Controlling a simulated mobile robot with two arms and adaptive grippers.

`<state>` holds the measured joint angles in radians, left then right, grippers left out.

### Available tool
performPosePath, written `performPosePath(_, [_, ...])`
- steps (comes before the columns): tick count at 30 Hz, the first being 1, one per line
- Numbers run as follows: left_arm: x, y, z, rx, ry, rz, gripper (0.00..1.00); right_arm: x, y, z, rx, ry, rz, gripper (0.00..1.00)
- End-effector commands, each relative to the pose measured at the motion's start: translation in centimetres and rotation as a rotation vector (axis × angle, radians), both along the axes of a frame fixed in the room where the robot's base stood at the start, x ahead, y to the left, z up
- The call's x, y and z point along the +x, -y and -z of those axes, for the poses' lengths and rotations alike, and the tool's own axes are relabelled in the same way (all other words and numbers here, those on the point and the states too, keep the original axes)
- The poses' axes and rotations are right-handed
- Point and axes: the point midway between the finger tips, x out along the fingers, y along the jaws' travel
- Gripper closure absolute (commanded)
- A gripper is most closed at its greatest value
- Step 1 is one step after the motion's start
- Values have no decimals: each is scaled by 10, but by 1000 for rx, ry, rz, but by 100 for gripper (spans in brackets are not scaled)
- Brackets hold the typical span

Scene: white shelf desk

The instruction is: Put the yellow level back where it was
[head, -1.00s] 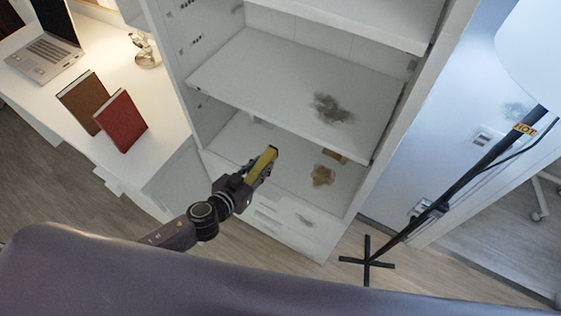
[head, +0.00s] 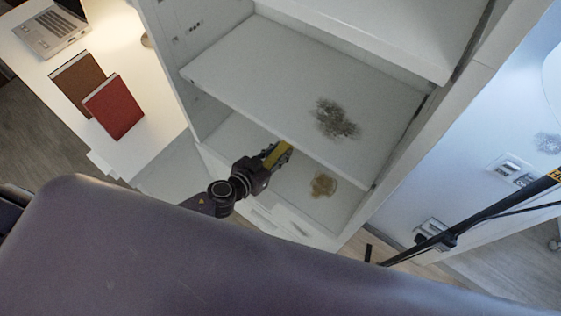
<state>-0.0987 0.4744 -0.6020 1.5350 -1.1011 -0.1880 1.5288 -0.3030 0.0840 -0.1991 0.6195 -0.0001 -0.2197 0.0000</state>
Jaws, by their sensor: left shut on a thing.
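The yellow level (head: 273,157) is in the jaws of my left gripper (head: 279,153), which is shut on it. The gripper is at the front of the white shelf unit, at the opening below the middle shelf board (head: 290,88). The far end of the level meets the front edge of that board in the picture, and part of it is hidden by the fingers and perhaps the board. I cannot tell whether the level touches the lower shelf (head: 302,172). My right gripper does not show.
A brown stain marks the lower shelf and a dark stain marks the middle board. A black pole (head: 475,224) stands at right.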

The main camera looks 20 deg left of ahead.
Motion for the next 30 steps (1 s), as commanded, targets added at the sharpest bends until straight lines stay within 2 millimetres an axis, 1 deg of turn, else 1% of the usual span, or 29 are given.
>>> performPosePath(1, [1, 0, 8, -1, 3, -1, 100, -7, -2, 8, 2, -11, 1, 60])
performPosePath(4, [1, 0, 12, -1, 3, 0, 100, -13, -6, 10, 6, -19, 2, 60])
performPosePath(5, [1, 0, 14, -1, 3, 0, 100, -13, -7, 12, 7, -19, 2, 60])
performPosePath(9, [1, 0, 34, 1, 2, -1, 100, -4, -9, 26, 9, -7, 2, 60])
performPosePath(13, [1, 0, 46, 1, 2, -1, 100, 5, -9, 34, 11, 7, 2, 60])
performPosePath(16, [1, 0, 48, -1, 3, 0, 100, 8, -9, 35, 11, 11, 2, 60])
performPosePath(23, [1, 0, 47, -1, 3, 0, 100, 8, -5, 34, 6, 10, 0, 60])
performPosePath(28, [1, 0, 52, -1, 3, 0, 100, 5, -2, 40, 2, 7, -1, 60])
performPosePath(29, [1, 0, 51, -1, 2, 0, 75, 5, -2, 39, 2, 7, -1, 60])
performPosePath(30, [1, 0, 51, -1, 2, 0, 71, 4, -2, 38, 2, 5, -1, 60])
